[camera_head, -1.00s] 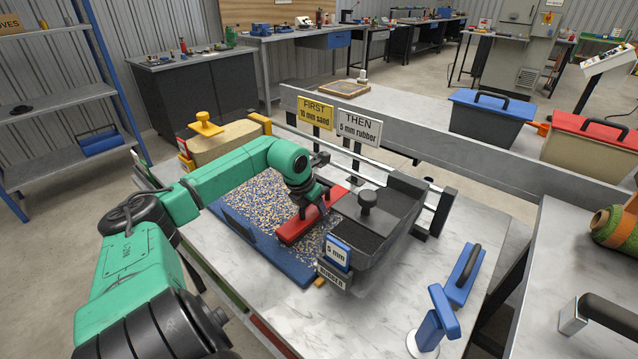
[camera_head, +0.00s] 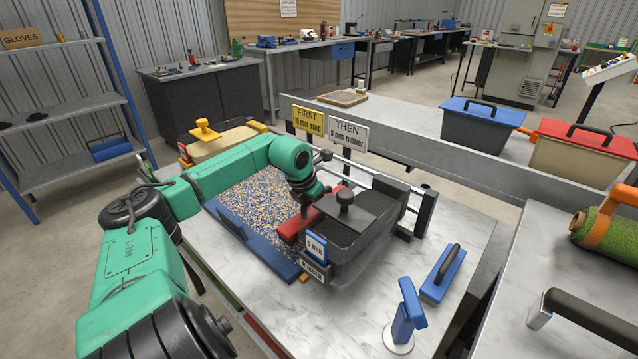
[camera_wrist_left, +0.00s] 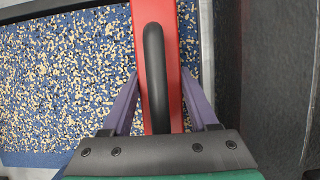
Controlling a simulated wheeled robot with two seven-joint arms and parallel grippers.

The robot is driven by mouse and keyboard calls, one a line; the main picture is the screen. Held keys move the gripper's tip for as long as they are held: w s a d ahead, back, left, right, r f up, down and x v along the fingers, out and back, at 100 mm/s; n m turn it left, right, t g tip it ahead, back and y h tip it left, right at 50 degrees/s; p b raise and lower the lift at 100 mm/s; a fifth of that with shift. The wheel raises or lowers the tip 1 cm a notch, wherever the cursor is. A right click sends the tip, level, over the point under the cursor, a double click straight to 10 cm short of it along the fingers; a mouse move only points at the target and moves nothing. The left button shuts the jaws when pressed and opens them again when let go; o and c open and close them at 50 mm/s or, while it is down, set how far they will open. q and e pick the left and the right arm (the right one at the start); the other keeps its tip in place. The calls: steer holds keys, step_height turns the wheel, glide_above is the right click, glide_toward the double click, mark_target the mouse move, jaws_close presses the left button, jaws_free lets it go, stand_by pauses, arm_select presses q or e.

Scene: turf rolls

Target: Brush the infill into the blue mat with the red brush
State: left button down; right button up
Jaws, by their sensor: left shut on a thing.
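The red brush (camera_head: 288,231) lies on the blue mat (camera_head: 285,268), close beside the dark hopper, which hides part of it. In the left wrist view the brush (camera_wrist_left: 187,45) runs lengthwise with its black handle (camera_wrist_left: 155,65) up. My left gripper (camera_head: 305,207) is shut on the brush; its purple fingers (camera_wrist_left: 160,105) stand either side of the handle. Tan and dark infill (camera_head: 258,200) is speckled over the mat, and blue shows between the grains in the left wrist view (camera_wrist_left: 65,75). The bristles are hidden. My right gripper is not in view.
The hopper (camera_head: 372,222), labelled 5 mm rubber, stands at the mat's right. A sand-filled hopper (camera_head: 222,143) is at the far end. Signs (camera_head: 348,135) stand behind. Bare marble table (camera_head: 365,305) is in front.

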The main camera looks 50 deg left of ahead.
arm_select(q)
steer(key=r, duration=0.1)
steer(key=r+p, duration=0.2)
steer(key=r, duration=0.1)
steer(key=shift+s+a, duration=0.1)
steer(key=shift+a, duration=0.2)
steer(key=shift+d+r+p, duration=0.15)
steer(key=shift+r+p, duration=0.3)
steer(key=shift+r, duration=0.1)
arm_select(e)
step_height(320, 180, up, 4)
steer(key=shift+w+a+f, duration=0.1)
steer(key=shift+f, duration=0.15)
